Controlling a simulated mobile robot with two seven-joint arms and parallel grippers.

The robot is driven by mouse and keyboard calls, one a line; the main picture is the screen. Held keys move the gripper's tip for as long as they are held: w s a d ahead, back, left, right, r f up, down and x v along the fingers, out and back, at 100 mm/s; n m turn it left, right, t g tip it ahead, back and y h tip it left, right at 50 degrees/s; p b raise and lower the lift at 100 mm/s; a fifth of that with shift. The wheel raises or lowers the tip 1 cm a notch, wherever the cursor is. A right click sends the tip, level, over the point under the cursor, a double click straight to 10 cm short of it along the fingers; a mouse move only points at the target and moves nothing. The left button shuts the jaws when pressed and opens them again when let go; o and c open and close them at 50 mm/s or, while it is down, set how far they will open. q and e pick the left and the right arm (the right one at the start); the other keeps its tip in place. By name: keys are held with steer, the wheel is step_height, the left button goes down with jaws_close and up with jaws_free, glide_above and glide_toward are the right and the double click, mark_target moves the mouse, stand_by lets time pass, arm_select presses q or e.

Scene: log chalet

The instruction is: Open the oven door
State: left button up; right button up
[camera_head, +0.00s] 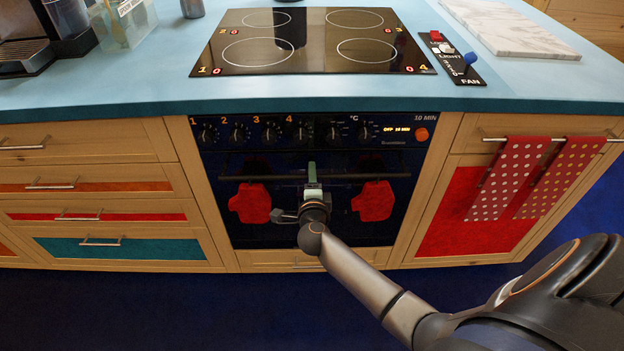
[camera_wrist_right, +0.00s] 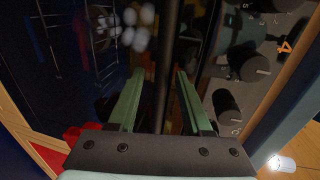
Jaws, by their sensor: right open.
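The black oven door (camera_head: 365,234) is shut under the cooktop, with red mitts on its front. Its dark horizontal handle (camera_head: 344,177) crosses the upper part of the door. My right gripper (camera_head: 312,172) is in front of the middle of the handle. In the right wrist view, its green fingers (camera_wrist_right: 160,76) are open, and the dark handle bar (camera_wrist_right: 168,55) runs between them without being clamped. The handle's middle is hidden behind the gripper in the head view. My left gripper is not in view.
A row of knobs (camera_head: 305,133) sits just above the door. Red mitts (camera_head: 251,203) hang left and right of the gripper. Wooden drawers (camera_head: 105,190) flank the oven on the left, dotted towels (camera_head: 510,178) hang on the right. The blue floor ahead of the oven is clear.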

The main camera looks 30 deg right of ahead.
steer(key=shift+w, duration=0.1)
steer(key=shift+c, duration=0.2)
jaws_close()
steer(key=shift+f, duration=0.1)
stand_by(1.1)
